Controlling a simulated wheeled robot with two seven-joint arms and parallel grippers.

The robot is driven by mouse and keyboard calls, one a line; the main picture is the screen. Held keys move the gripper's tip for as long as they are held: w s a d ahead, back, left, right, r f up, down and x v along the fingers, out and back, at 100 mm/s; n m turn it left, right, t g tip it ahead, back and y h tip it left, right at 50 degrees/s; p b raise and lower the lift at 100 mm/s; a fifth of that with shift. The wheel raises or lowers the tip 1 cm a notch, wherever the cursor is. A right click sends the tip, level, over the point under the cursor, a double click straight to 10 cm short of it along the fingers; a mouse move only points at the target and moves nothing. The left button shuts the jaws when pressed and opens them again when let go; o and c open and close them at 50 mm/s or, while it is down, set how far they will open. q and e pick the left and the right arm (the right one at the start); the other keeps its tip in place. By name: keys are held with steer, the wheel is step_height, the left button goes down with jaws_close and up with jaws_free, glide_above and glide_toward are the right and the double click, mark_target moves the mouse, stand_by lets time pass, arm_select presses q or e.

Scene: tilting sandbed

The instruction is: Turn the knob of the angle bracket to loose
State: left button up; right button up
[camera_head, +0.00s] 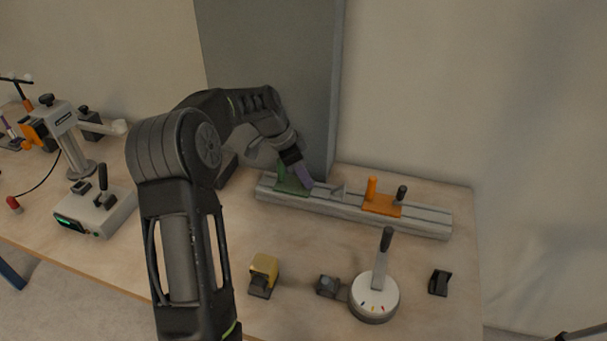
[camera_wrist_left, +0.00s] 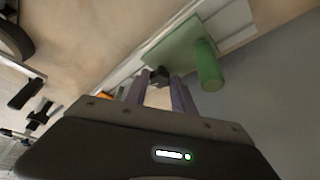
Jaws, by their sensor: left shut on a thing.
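A green bracket (camera_head: 290,187) with an upright green post stands on the left part of a long grey rail (camera_head: 330,207). In the left wrist view the green plate (camera_wrist_left: 190,42), its post (camera_wrist_left: 208,66) and a small black knob (camera_wrist_left: 159,76) are close. My left gripper (camera_head: 306,178) reaches down to this bracket. Its purple fingers (camera_wrist_left: 161,90) are shut on the black knob, one on each side. The knob is hidden behind the fingers in the head view. An orange bracket (camera_head: 381,206) with an orange post and a black knob (camera_head: 402,192) sits further right on the rail. My right gripper is not in view.
A tall grey panel (camera_head: 280,60) rises behind the rail. A round white base with a lever (camera_head: 374,302), a yellow-and-black block (camera_head: 263,272) and small black pieces (camera_head: 439,283) stand in front. A control box (camera_head: 95,210) and a stand (camera_head: 70,140) are left.

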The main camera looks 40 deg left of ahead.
arm_select(q)
jaws_close()
steer(key=shift+n, duration=0.3)
steer(key=shift+d+f+n+y+b, duration=0.1)
steer(key=shift+n+y+b, duration=0.2)
steer(key=shift+n+b, duration=0.4)
steer(key=shift+d+n+t+y+b, duration=0.15)
steer(key=shift+n+t+y+b, duration=0.25)
steer(key=shift+n, duration=0.7)
steer(key=n+y, duration=0.1)
steer(key=n, duration=0.2)
steer(key=shift+d+n, duration=0.15)
steer(key=shift+n, duration=0.15)
steer(key=n+y, duration=0.2)
steer(key=n, duration=0.2)
steer(key=shift+d, duration=0.1)
steer(key=o, duration=1)
jaws_free()
